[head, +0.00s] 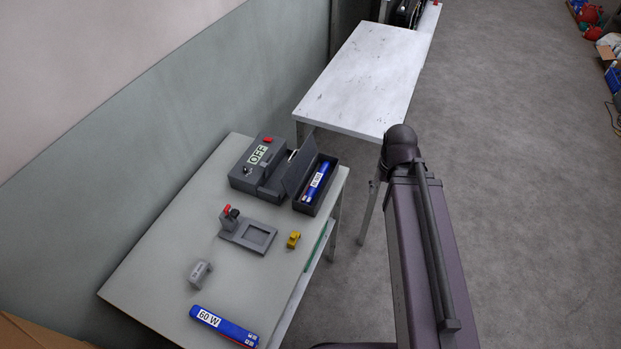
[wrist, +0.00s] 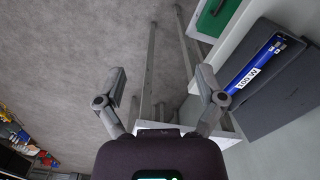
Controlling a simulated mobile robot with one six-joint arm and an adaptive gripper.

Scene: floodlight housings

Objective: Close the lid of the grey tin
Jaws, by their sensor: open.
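The grey tin (head: 309,208) is a long dark box near the right back corner of the near table. Its lid (head: 299,172) stands raised along the left side, so the tin is open. A blue labelled bar (head: 318,181) lies inside. In the wrist view the open lid (wrist: 286,92) and the blue bar (wrist: 254,74) show at the right. My gripper (wrist: 161,84) is open and empty, over the gap beside the table, apart from the tin. In the head view my arm is at the right and the fingers are not visible.
The near table (head: 160,240) also holds a grey box reading OFF (head: 243,172), a grey fixture (head: 250,236), a yellow piece (head: 293,239), a small grey cylinder (head: 200,273) and a blue 60 W bar (head: 224,326). A white table (head: 365,80) stands behind.

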